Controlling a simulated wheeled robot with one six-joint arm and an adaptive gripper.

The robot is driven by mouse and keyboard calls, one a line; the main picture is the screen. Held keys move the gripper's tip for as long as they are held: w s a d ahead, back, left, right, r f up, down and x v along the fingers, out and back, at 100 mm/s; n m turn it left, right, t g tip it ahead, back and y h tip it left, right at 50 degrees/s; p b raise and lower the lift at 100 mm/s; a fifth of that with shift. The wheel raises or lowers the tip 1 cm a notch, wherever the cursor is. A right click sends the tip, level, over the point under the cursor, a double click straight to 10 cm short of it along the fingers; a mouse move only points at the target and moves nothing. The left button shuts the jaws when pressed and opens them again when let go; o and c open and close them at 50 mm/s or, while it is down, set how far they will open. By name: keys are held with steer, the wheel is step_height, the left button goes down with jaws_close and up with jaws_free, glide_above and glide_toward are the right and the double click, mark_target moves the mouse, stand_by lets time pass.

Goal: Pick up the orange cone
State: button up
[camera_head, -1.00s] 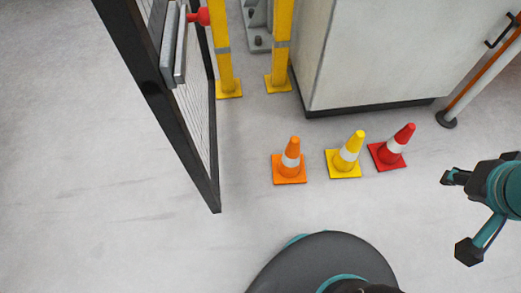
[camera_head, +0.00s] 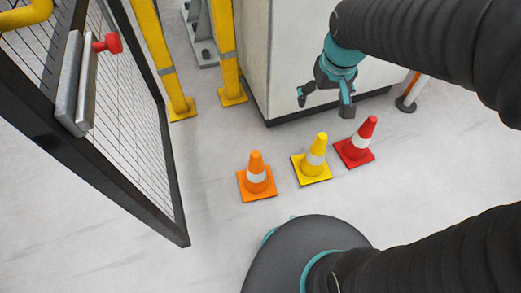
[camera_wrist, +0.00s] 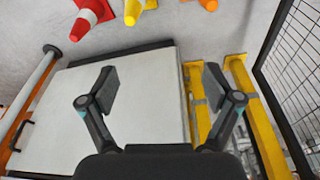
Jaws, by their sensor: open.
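The orange cone (camera_head: 257,178) with a white band stands upright on the floor, leftmost of three cones in the head view. In the wrist view the orange cone (camera_wrist: 208,4) is cut off at the top edge. A yellow cone (camera_head: 314,160) and a red cone (camera_head: 359,143) stand to its right. My gripper (camera_head: 325,103) is open and empty, up and to the right of the orange cone, appearing in front of the white cabinet. In the wrist view my gripper (camera_wrist: 160,90) shows its two fingers spread apart, with the cabinet behind them.
A dark-framed mesh gate (camera_head: 140,130) with a red knob (camera_head: 108,43) stands at the left. Yellow posts (camera_head: 168,70) and a white cabinet (camera_head: 295,60) stand behind the cones. An orange and white post (camera_head: 408,92) is at right. Floor left of the cones is clear up to the gate.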

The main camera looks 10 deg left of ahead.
steer(key=w+a+f+n+g+b, duration=0.2)
steer(key=w+a+f, duration=0.2)
steer(key=a+f, duration=0.65)
steer(key=n+g+h+b, duration=0.1)
steer(key=n+h+b, duration=0.1)
steer(key=n, duration=0.1)
glide_toward(257, 162)
steer(key=w, duration=0.2)
steer(key=shift+w+a+r, duration=0.3)
steer(key=shift+w+r, duration=0.05)
steer(key=shift+a+f, duration=0.1)
steer(key=shift+f, duration=0.25)
steer(key=f, duration=0.4)
steer(key=s+d+f+b, duration=0.1)
steer(key=f, duration=0.8)
steer(key=shift+s+d+f+b, duration=0.15)
steer(key=shift+d+f+b, duration=0.05)
steer(key=shift+b, duration=0.1)
jaws_close()
